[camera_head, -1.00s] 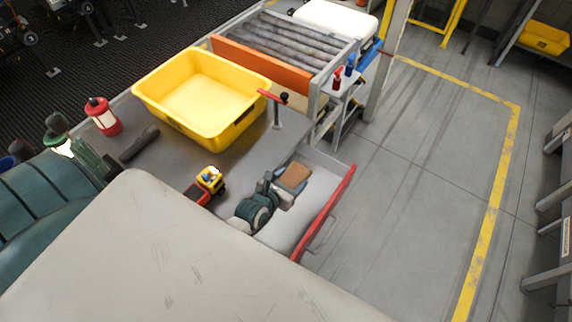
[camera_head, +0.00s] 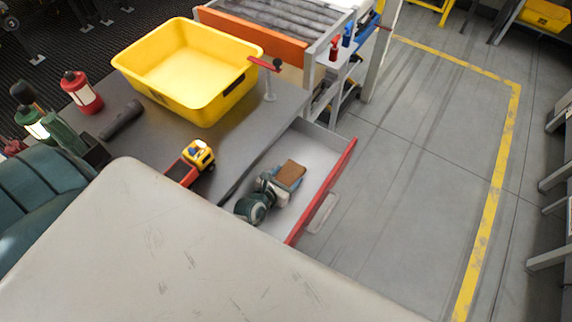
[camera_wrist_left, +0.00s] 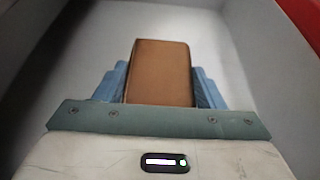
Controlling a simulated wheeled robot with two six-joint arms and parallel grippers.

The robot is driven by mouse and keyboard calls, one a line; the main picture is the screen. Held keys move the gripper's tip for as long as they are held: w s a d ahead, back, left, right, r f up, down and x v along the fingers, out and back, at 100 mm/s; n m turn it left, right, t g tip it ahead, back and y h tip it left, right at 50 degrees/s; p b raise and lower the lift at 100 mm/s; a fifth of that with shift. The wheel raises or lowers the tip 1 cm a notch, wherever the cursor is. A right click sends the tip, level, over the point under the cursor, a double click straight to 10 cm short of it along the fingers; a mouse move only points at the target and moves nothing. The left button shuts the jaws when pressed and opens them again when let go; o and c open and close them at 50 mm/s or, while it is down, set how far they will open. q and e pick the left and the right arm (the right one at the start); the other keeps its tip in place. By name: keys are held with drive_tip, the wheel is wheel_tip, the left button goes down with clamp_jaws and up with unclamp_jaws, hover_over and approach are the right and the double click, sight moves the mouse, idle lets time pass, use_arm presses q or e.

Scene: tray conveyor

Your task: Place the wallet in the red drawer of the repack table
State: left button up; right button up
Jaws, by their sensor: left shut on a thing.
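The wallet (camera_head: 290,172) is a small brown rectangle. My left gripper (camera_head: 277,182) is shut on it, with blue fingers on both of its sides in the left wrist view, where the wallet (camera_wrist_left: 158,75) is upright in the picture. The red drawer (camera_head: 330,185) of the repack table (camera_head: 225,150) is pulled open, with a red front and grey inside. The gripper and wallet are over or inside the drawer; grey drawer walls surround them in the wrist view. The exact gap to the drawer floor cannot be told. My right gripper is not in view.
A yellow tray (camera_head: 190,75) stands on the table. A toy truck (camera_head: 192,160), a dark cylinder (camera_head: 121,119) and a red lantern (camera_head: 82,92) are also on it. A roller conveyor (camera_head: 290,22) is behind. The floor right of the drawer is clear.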

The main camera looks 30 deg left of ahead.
use_arm(q)
drive_tip(key=shift+f, duration=0.1)
drive_tip(key=o, duration=1)
drive_tip(key=shift+r, duration=0.3)
drive_tip(key=p+v, duration=0.1)
drive_tip(key=v, duration=1.1)
drive_tip(key=shift+f, duration=0.15)
